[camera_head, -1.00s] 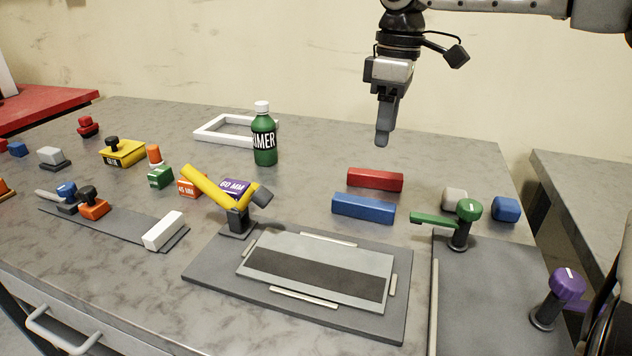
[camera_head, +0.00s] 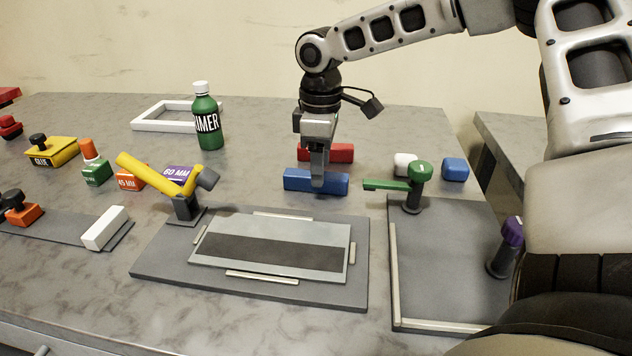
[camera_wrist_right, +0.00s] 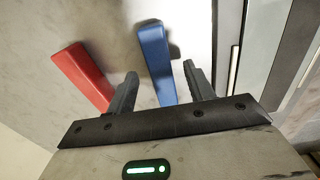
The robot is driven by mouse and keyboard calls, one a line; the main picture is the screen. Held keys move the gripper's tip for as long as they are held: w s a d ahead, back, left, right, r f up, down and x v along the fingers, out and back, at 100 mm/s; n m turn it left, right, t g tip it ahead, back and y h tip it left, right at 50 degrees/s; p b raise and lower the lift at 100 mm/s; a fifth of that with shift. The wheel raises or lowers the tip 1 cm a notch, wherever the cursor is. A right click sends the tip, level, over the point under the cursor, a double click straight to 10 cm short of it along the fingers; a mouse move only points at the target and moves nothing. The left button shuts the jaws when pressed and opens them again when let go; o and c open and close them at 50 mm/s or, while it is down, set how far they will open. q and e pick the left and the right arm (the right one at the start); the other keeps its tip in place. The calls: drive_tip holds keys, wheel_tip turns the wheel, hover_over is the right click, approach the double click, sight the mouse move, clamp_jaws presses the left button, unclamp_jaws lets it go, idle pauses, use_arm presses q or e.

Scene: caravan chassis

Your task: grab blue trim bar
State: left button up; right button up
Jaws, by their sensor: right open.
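The blue trim bar (camera_head: 300,181) lies flat on the grey workbench, in front of the red bar (camera_head: 340,153). My right gripper (camera_head: 318,182) points down over the blue bar and hides part of it in the head view. In the right wrist view the blue bar (camera_wrist_right: 156,60) shows between the two open fingers (camera_wrist_right: 160,80), with a gap to each finger visible there. The red bar (camera_wrist_right: 80,72) lies outside the fingers, on the left. I cannot tell how far down the fingertips reach beside the bar. My left gripper is out of view.
A fixture plate (camera_head: 150,268) with a yellow-handled clamp (camera_head: 160,177) lies in front of the bar. A green-handled clamp (camera_head: 417,180) stands close on the right, by white and blue blocks (camera_head: 455,168). A green bottle (camera_head: 207,118) stands back left.

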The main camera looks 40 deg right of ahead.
drive_tip(key=shift+f, duration=1.4)
drive_tip(key=c, duration=1.1)
drive_tip(key=shift+r, duration=0.15)
